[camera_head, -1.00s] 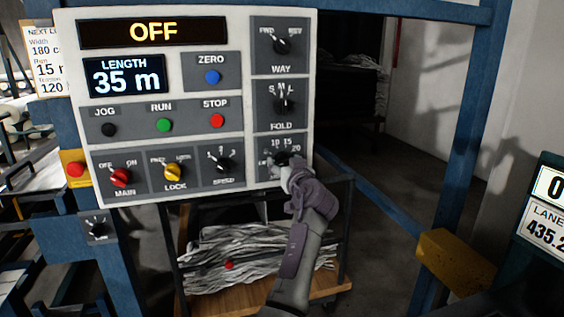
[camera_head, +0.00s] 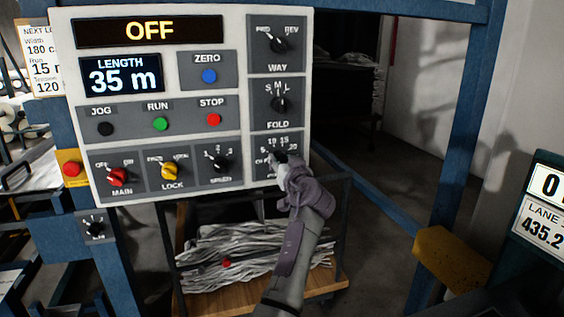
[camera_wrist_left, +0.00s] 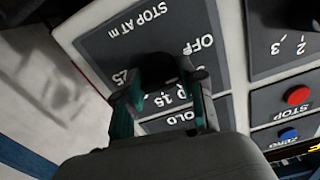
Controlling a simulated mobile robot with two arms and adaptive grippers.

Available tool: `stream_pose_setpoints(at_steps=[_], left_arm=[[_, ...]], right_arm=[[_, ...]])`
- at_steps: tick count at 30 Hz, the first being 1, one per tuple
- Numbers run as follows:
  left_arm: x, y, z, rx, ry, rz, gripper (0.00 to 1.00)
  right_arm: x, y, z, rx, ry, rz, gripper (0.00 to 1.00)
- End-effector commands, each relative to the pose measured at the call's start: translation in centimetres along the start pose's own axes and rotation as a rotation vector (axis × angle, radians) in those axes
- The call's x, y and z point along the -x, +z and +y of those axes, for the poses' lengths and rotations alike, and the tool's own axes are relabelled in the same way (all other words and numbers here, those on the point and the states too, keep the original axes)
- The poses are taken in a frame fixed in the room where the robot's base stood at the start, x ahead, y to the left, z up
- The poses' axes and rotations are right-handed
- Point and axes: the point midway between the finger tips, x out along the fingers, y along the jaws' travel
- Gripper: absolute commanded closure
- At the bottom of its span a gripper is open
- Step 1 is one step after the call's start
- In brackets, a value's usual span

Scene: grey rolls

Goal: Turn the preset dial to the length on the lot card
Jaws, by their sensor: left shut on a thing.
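The preset dial (camera_head: 279,156) is a black knob at the panel's lower right, with numbers such as 10 and 15 above it. In the left wrist view the dial (camera_wrist_left: 158,66) sits under the words STOP AT m, seen upside down, with an OFF mark beside it. My left gripper (camera_head: 284,164) is shut on the dial, one finger on each side; its fingers also show in the wrist view (camera_wrist_left: 163,82). The gripper hides part of the scale, and I cannot read where the pointer stands. The lot card (camera_head: 43,62), cut off at left, reads Run 15 m.
The control panel (camera_head: 215,100) shows OFF and LENGTH 35 m. The speed knob (camera_head: 218,163) and fold knob (camera_head: 280,104) are close to the dial. A cart (camera_head: 322,285) with grey sheets stands below. A yellow block (camera_head: 450,260) is at the right.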

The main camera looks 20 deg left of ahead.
Motion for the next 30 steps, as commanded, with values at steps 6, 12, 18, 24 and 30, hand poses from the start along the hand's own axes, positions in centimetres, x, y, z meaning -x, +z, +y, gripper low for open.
stream_pose_setpoints(at_steps=[6,12,18,24,30], left_arm=[[0.0,-0.2,-0.1,-0.187,0.000,0.002,0.95],[0.0,-0.3,-0.1,-0.380,-0.001,0.002,0.95],[-0.1,-0.3,-0.1,-0.571,-0.001,0.003,0.95],[-0.1,-0.4,-0.1,-0.761,-0.002,0.002,0.95],[-0.1,-0.5,-0.1,-0.950,-0.001,0.003,0.95]], right_arm=[[0.6,-0.1,-0.1,0.000,-0.001,0.001,0.38],[1.3,-0.2,0.0,0.000,0.000,0.002,0.38],[2.2,-0.2,0.2,0.002,0.003,0.001,0.38],[3.3,-0.3,0.5,0.003,0.005,0.000,0.38],[4.6,-0.4,0.5,0.004,0.005,0.000,0.38]])
